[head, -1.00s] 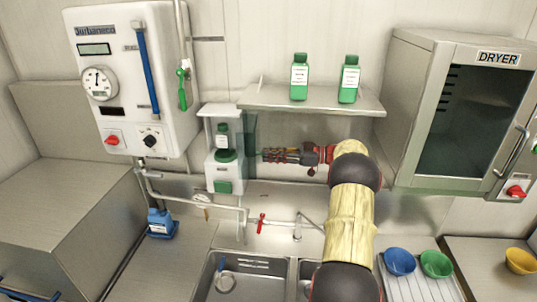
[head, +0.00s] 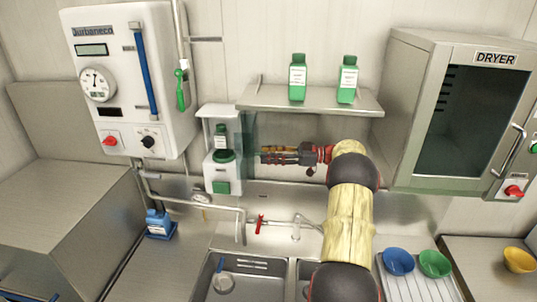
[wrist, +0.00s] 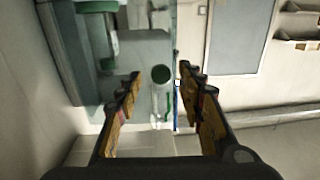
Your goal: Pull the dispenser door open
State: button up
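The white dispenser (head: 208,165) hangs on the back wall beside the shelf, with a green-capped bottle (head: 221,136) inside. Its door looks like the clear greenish panel (head: 249,135) standing out along the right side. My gripper (head: 262,155) reaches from the right, with its fingertips close to this panel. In the wrist view my gripper (wrist: 160,77) is open. The greenish panel (wrist: 142,48) fills the space ahead, and its edge runs between the fingers. A pale upright cylinder (wrist: 160,92) with green ends shows between the fingers; whether it is a handle is unclear. No firm grip shows.
A shelf (head: 312,98) with two green bottles sits above my gripper. The sink (head: 238,284) and tap (head: 260,224) lie below. The control box (head: 125,80) is left of the dispenser, and the dryer (head: 462,110) is at right.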

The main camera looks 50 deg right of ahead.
jog(key=v, duration=0.7)
dwell(0.6)
